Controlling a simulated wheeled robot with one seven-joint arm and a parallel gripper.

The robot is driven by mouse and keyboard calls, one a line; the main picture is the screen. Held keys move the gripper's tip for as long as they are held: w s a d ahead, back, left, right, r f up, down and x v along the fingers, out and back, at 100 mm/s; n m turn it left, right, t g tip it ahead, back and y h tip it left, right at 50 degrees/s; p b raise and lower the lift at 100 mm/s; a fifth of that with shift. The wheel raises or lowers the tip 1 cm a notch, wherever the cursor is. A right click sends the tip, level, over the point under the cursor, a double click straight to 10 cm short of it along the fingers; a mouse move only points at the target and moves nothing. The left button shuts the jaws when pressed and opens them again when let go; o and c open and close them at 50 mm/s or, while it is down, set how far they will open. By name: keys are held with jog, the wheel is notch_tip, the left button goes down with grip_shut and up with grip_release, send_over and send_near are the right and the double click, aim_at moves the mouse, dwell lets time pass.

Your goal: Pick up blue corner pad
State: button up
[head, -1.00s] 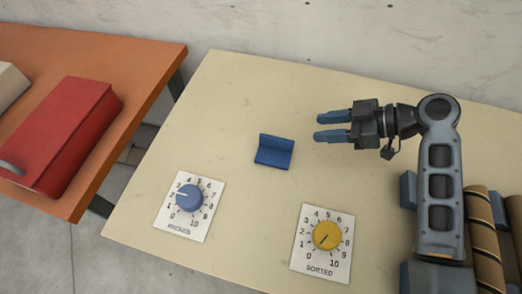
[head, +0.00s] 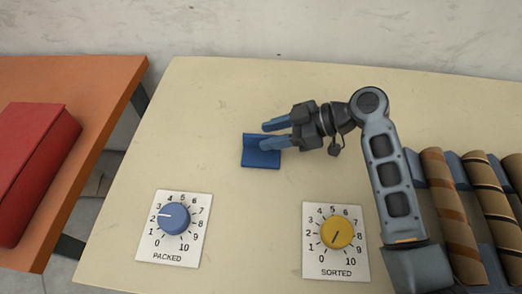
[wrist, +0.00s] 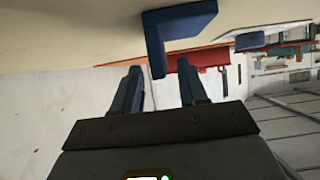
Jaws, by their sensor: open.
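The blue corner pad (head: 259,157), an L-shaped dark blue piece, lies on the cream table (head: 110,215) in the head view. My gripper (head: 268,135) is open, its two blue fingers pointing left. In the head view the fingers overlap the pad's upper right part. In the wrist view the open gripper (wrist: 160,88) has nothing between its fingers, and the pad (wrist: 168,28) shows just beyond the fingertips. The head view does not show clearly how high the fingers are above the table.
A blue PACKED dial (head: 174,217) and a yellow SORTED dial (head: 337,232) sit on cards at the front of the table. Several brown rolls (head: 452,215) lie at the right. A red box (head: 30,160) is on the orange table (head: 100,90) at the left.

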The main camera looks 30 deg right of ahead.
jog(key=shift+b+x, duration=0.4)
jog(key=shift+x, duration=1)
grip_shut()
